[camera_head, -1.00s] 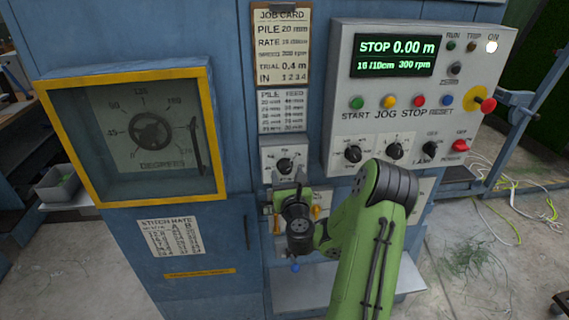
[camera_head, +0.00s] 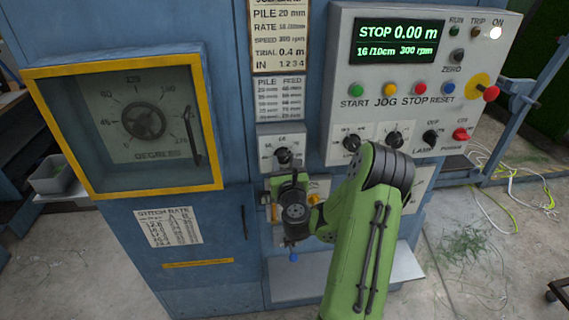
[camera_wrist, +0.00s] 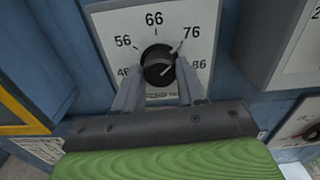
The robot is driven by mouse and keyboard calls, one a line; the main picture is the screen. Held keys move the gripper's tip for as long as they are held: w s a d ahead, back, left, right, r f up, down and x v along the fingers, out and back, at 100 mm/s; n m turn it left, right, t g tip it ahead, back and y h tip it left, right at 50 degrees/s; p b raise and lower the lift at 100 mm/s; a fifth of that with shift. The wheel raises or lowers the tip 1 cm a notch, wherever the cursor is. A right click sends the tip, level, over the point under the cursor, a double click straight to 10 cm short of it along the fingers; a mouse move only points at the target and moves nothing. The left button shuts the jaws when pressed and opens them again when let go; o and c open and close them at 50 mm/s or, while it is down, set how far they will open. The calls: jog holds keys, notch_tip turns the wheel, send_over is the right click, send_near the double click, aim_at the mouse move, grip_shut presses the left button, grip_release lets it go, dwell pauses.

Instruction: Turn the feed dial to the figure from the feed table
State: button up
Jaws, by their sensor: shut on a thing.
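The feed dial is a black round knob (camera_wrist: 157,65) on a white plate marked 46, 56, 66, 76 and 86 in the wrist view. A pale line on the knob slants toward the upper right, roughly toward 76; its exact setting is hard to read. In the head view the dial (camera_head: 283,155) sits just above my gripper (camera_head: 292,182). My gripper's two fingers (camera_wrist: 157,84) are shut on the knob, one on each side. The feed table (camera_head: 281,98) is a white card with pile and feed columns above the dial; its figures are too small to read surely.
The job card (camera_head: 279,38) above reads pile 20 mm. The control panel (camera_head: 400,115) projects to the right, its screen showing STOP 0.00 m. A yellow-framed degrees gauge (camera_head: 135,188) is at left. A pale shelf (camera_head: 345,277) lies below; cables lie on the floor at right.

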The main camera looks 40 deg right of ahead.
jog(key=shift+n, duration=0.3)
jog(key=n, duration=0.7)
jog(key=shift+n, duration=0.3)
jog(key=n+b, duration=0.1)
jog(key=n, duration=0.3)
jog(key=shift+f+n, duration=0.1)
jog(key=shift+n, duration=0.2)
jog(key=n, duration=0.4)
jog(key=shift+a+n, duration=0.1)
jog(key=shift+n, duration=0.2)
jog(key=n+b, duration=0.2)
jog(key=n, duration=0.4)
jog(key=shift+f+b, duration=0.2)
jog(key=shift+b, duration=0.15)
jog(key=n+b, duration=0.4)
jog(key=b, duration=0.1)
jog(key=shift+f+n, duration=0.2)
jog(key=shift+n, duration=0.2)
jog(key=shift+r+n+b, duration=0.1)
jog(key=shift+n+b, duration=0.6)
jog(key=shift+b, duration=0.15)
